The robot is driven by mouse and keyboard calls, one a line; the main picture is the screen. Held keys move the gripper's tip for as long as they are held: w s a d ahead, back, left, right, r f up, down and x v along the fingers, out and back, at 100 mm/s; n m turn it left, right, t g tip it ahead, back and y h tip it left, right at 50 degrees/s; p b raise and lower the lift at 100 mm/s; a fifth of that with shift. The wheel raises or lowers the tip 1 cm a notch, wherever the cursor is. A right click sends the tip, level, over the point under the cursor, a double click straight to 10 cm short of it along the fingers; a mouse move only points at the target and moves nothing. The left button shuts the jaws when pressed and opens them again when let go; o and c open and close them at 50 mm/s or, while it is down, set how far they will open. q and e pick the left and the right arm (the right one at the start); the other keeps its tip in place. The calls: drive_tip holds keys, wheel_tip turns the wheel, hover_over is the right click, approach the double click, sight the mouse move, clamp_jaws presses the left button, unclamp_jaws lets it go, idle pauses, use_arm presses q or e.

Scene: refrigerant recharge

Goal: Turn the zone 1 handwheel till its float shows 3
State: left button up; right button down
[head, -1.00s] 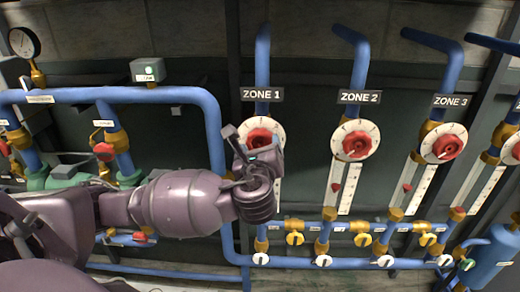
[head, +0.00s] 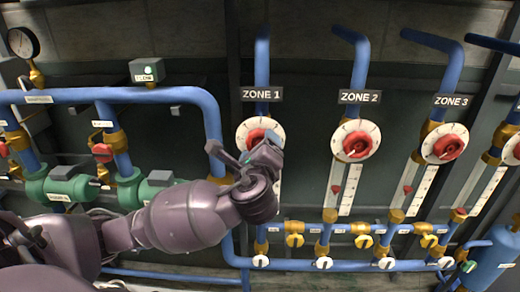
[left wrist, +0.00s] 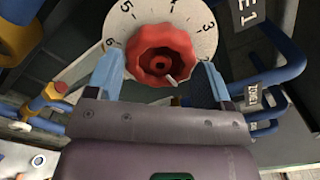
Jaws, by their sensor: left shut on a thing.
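The zone 1 handwheel is red and lobed (head: 256,134), on a white numbered dial (head: 243,131) below the ZONE 1 label (head: 262,94). My left gripper (head: 262,148) covers its lower right part. In the left wrist view the gripper's blue-grey fingers (left wrist: 160,66) stand on either side of the handwheel (left wrist: 160,50), shut on it. A small pale mark shows at the wheel's lower edge in that view. The zone 1 float and most of its scale are hidden behind my left gripper and wrist. My right gripper is not in view.
Zone 2 (head: 356,143) and zone 3 (head: 446,145) handwheels stand to the right, with white scales and red floats below. Several yellow valves (head: 294,240) line the lower pipe.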

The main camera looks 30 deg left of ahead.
use_arm(q)
drive_tip(key=n+b, duration=0.1)
drive_tip(key=n, duration=0.3)
drive_tip(key=shift+r+n, duration=0.1)
drive_tip(key=shift+n, duration=0.3)
drive_tip(key=shift+n+b, duration=0.5)
drive_tip(key=shift+n, duration=1.8)
drive_tip(key=o, duration=0.9)
